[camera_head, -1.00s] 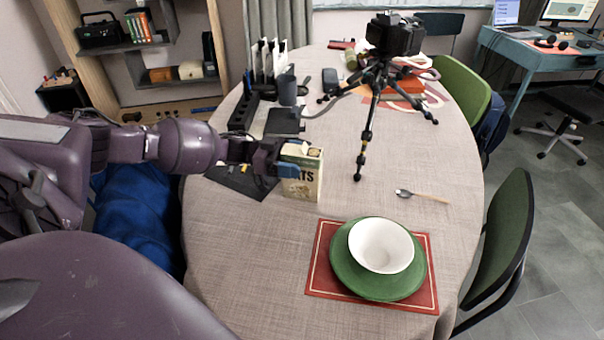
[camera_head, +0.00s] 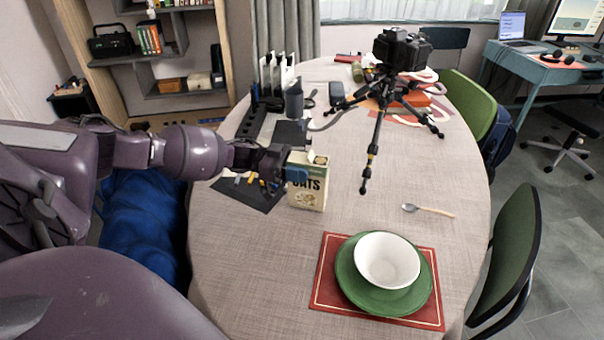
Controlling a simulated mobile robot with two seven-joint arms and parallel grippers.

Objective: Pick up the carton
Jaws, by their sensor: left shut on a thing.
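The carton (camera_head: 309,190) is a small cream and green box with dark lettering ending in "ATS". It stands upright at the left-middle of the table, and its top looks open. My left gripper (camera_head: 296,173) comes in from the left and is shut on the carton near its upper left side. A blue fingertip shows against the carton's face. Whether the carton's base touches the cloth is hard to tell. My right gripper is not in view.
A tripod with a camera (camera_head: 401,52) stands behind the carton. A white bowl (camera_head: 387,260) sits on a green plate (camera_head: 352,290) over a red placemat (camera_head: 328,289) in front. A spoon (camera_head: 430,211) lies to the right. A dark mat (camera_head: 262,200) with small items lies left of the carton.

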